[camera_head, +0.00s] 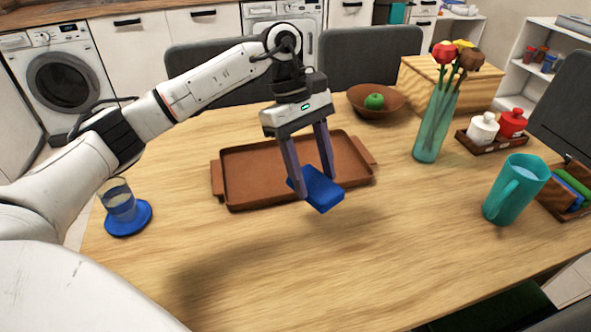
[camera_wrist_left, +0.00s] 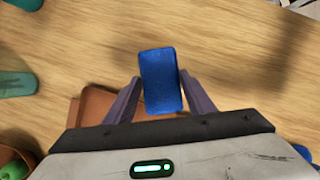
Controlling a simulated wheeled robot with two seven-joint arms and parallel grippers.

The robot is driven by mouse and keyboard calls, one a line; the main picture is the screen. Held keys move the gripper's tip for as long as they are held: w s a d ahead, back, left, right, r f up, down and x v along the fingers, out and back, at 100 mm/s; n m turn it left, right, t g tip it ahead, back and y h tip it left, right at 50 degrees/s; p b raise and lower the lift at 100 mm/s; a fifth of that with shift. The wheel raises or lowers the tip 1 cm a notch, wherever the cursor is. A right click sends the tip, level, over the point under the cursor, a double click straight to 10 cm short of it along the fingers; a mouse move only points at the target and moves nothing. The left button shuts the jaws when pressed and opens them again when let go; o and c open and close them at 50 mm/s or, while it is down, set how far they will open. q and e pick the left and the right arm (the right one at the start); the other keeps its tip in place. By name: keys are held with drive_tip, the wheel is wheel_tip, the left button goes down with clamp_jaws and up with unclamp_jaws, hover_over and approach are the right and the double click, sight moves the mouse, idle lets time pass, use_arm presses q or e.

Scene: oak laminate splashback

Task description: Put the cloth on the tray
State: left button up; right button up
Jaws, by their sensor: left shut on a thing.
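The blue folded cloth (camera_head: 321,190) is held between the fingers of my left gripper (camera_head: 312,187), which is shut on it. In the head view it hangs in front of the near right part of the brown tray (camera_head: 250,176). In the left wrist view the cloth (camera_wrist_left: 161,80) sits between the two fingertips, above the wooden table, with a corner of the tray (camera_wrist_left: 93,105) partly hidden behind the gripper. The cloth looks raised above the table. The tray's visible surface is empty. My right gripper is not in view.
A glass on a blue coaster (camera_head: 130,218) stands left of the tray. A bowl with a green apple (camera_head: 374,101) is behind. The table's front is clear.

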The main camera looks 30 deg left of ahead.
use_arm(q)
drive_tip(key=w+a+r+n+t+y+b, duration=0.1)
drive_tip(key=w+a+r+n+t+y, duration=0.15)
drive_tip(key=w+a+n+t, duration=0.75)
drive_tip(key=f+n+g, duration=0.1)
drive_tip(key=f+n, duration=0.1)
drive_tip(key=f, duration=0.1)
drive_tip(key=a+f+n+g, duration=0.1)
drive_tip(key=f+n+g, duration=0.1)
drive_tip(key=f+n, duration=0.1)
drive_tip(key=a+f+n+g, duration=0.1)
drive_tip(key=f+n, duration=0.1)
drive_tip(key=f, duration=0.2)
drive_tip(key=shift+n+y+b, duration=0.25)
drive_tip(key=shift+n+b, duration=0.05)
drive_tip(key=shift+b, duration=0.05)
drive_tip(key=shift+f, duration=0.15)
drive_tip(key=o, duration=1.1)
